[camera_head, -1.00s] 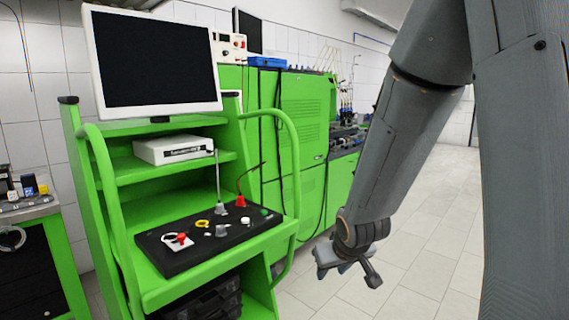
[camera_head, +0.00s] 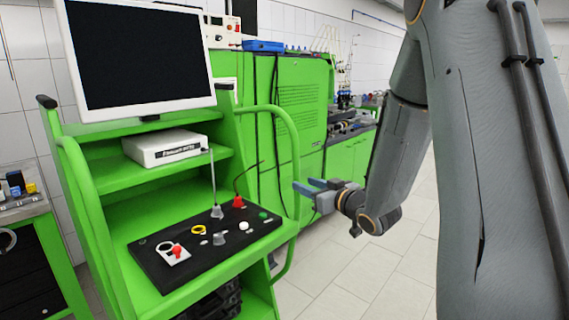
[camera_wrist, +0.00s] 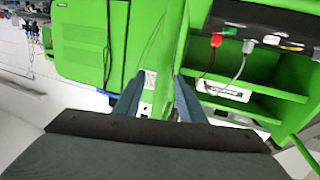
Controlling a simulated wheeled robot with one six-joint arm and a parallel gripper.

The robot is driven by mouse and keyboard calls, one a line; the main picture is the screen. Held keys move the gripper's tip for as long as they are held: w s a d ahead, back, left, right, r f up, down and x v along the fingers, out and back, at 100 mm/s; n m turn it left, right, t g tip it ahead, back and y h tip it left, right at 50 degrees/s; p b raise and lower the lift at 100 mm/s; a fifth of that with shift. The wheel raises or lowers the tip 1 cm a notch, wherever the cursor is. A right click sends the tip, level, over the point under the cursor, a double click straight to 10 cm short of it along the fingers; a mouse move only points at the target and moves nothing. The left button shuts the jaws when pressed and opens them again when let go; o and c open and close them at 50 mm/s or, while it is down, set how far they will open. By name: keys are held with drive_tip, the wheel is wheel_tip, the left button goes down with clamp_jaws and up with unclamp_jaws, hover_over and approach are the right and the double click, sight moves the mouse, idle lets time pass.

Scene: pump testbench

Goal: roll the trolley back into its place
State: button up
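The green trolley (camera_head: 112,171) stands at the left in the head view. It carries a monitor (camera_head: 140,55), a white box (camera_head: 163,148) on a shelf and a black control panel (camera_head: 170,262). Its green tube handle (camera_head: 292,150) curves down its right side. My gripper (camera_head: 304,185) is just right of this handle, fingers pointing left and apart. In the wrist view my gripper (camera_wrist: 158,98) is open, with green trolley parts beyond and between the fingers. I cannot tell whether a finger touches the handle. The trolley's wheels are out of view.
A large green test bench (camera_head: 300,110) stands behind the trolley along the tiled wall. A bench with a dark drawer unit (camera_head: 28,262) is at the far left. Tiled floor (camera_head: 375,280) is clear at the front right.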

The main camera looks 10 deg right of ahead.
sight(299, 173)
drive_tip(key=shift+w+a+r+n+t+y+p, duration=0.15)
drive_tip(key=shift+w+r+t+y, duration=0.1)
drive_tip(key=shift+r+y, duration=0.3)
drive_tip(key=shift+w+a+r+n+t+y+p, duration=0.1)
drive_tip(key=shift+w+r+n+t+y+p, duration=0.2)
drive_tip(key=shift+r, duration=0.35)
drive_tip(key=p+x, duration=0.1)
drive_tip(key=x, duration=0.4)
drive_tip(key=shift+w+a, duration=0.2)
drive_tip(key=shift+a, duration=0.1)
drive_tip(key=shift+p+x, duration=0.5)
drive_tip(key=shift+x, duration=0.5)
clamp_jaws()
